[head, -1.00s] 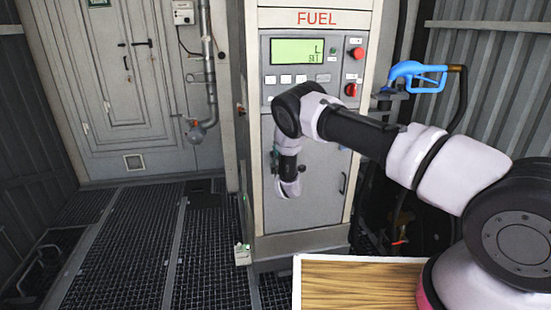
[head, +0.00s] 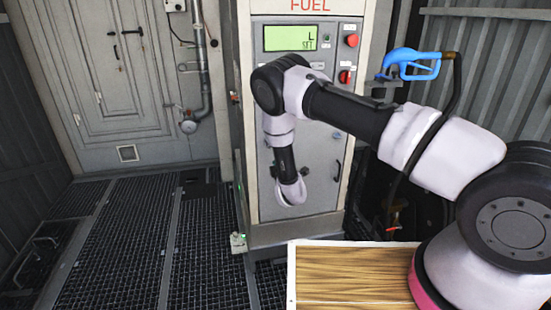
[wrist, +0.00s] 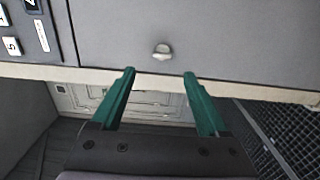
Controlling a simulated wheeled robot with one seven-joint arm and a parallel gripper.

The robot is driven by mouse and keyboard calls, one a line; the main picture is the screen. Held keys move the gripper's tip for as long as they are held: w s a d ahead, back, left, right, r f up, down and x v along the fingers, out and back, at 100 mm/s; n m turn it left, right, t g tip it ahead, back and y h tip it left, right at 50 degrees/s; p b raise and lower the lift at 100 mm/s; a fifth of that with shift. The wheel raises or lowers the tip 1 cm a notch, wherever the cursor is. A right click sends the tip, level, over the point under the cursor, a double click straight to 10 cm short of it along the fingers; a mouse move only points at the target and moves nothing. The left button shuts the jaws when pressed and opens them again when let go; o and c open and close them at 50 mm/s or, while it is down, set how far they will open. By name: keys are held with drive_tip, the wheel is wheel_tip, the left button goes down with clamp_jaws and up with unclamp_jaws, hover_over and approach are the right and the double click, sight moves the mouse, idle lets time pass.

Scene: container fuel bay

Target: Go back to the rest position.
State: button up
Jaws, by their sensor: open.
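My gripper (wrist: 159,73) is open and empty in the wrist view. Its two green fingers stand apart before the grey front of the fuel dispenser, with a small round metal knob (wrist: 161,52) just beyond the gap between them. I cannot tell how far the fingertips are from the panel. In the head view my arm bends over and hangs down in front of the dispenser (head: 312,180); the gripper is mostly hidden there by the wrist.
A blue fuel nozzle (head: 410,62) sits at the dispenser's right side with its dark hose. A wood-topped surface (head: 350,275) lies below my arm. Grated floor (head: 130,235) is open to the left, before a grey door (head: 108,65). Corrugated wall (head: 500,60) closes the right.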

drive_tip(key=w+d+r+m+g+h, duration=0.25)
drive_tip(key=d+r+m, duration=0.35)
drive_tip(key=r, duration=0.6)
drive_tip(key=w+d+r+m+g+h, duration=0.1)
drive_tip(key=w+d+r+m+h, duration=0.15)
drive_tip(key=d+r+m, duration=0.7)
drive_tip(key=s+d+r+g+y, duration=0.1)
drive_tip(key=s+r, duration=0.1)
drive_tip(key=r, duration=0.4)
drive_tip(key=s+d+r+g, duration=0.1)
drive_tip(key=s+d+r, duration=0.15)
drive_tip(key=r, duration=0.35)
drive_tip(key=s+d+r+m+g+y, duration=0.1)
drive_tip(key=s+d+r+m, duration=0.3)
drive_tip(key=s, duration=0.4)
drive_tip(key=s+d+r+m+g, duration=0.1)
drive_tip(key=s+d+r+m, duration=0.15)
drive_tip(key=s+r, duration=0.55)
drive_tip(key=s+d+m+g, duration=0.1)
drive_tip(key=s+d, duration=0.1)
drive_tip(key=s, duration=0.9)
drive_tip(key=s+d+m+g, duration=0.1)
drive_tip(key=s+d+m, duration=0.1)
drive_tip(key=s, duration=1)
drive_tip(key=shift+s+d+f+m+g, duration=0.25)
drive_tip(key=shift+s+m+g, duration=0.05)
drive_tip(key=shift+g, duration=0.05)
